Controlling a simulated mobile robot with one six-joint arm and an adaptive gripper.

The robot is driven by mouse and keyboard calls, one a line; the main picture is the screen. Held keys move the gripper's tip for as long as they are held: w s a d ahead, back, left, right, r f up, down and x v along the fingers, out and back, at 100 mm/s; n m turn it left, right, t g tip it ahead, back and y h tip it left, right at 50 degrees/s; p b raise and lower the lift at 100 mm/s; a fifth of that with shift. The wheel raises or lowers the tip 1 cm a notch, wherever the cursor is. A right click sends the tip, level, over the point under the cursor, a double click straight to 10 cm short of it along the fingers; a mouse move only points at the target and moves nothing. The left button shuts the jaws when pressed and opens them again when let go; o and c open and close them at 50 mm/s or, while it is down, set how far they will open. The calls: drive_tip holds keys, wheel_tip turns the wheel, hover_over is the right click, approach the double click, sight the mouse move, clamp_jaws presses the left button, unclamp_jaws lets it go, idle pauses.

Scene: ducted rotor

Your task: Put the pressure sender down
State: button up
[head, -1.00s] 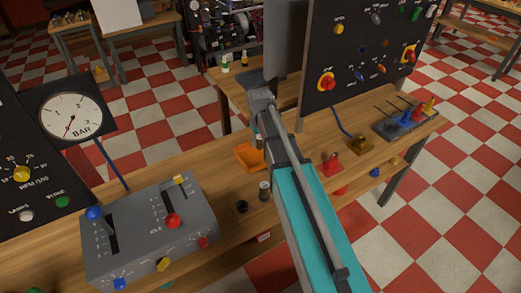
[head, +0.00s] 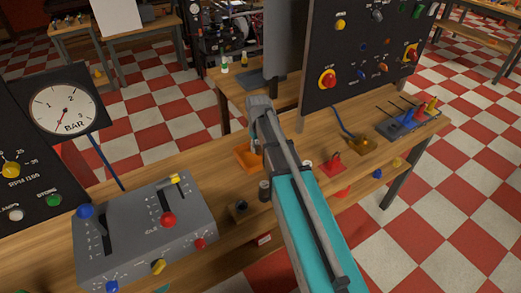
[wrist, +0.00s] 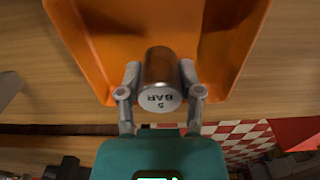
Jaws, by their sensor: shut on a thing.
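The pressure sender (wrist: 159,68) is a short metal cylinder with a white end marked "5 BAR". In the wrist view it sits between the two grey fingers of my gripper (wrist: 160,82), which is shut on it. It is over the near part of the orange tray (wrist: 88,45); I cannot tell whether it touches the tray floor. In the head view the orange tray (head: 243,158) is left of my arm on the wooden bench. My arm hides part of the tray, and I cannot make out the held sender there.
A small dark cylinder (head: 264,190) and a dark fitting (head: 239,207) stand on the bench in front of the tray. The grey lever console (head: 140,235) is to the left. A red block (head: 331,165) and the switch panel (head: 365,50) are to the right.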

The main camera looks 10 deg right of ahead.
drive_tip(key=shift+f, duration=0.25)
drive_tip(key=o, duration=1.1)
drive_tip(key=shift+r, duration=0.1)
drive_tip(key=shift+r, duration=0.2)
wheel_tip(320, 180, up, 12)
drive_tip(key=p, duration=1.2)
drive_tip(key=shift+s, duration=0.1)
drive_tip(key=s+m, duration=0.1)
drive_tip(key=s, duration=0.4)
drive_tip(key=s+m, duration=0.1)
drive_tip(key=s, duration=0.5)
drive_tip(key=s+d+m, duration=0.1)
drive_tip(key=s, duration=0.5)
drive_tip(key=shift+m, duration=0.3)
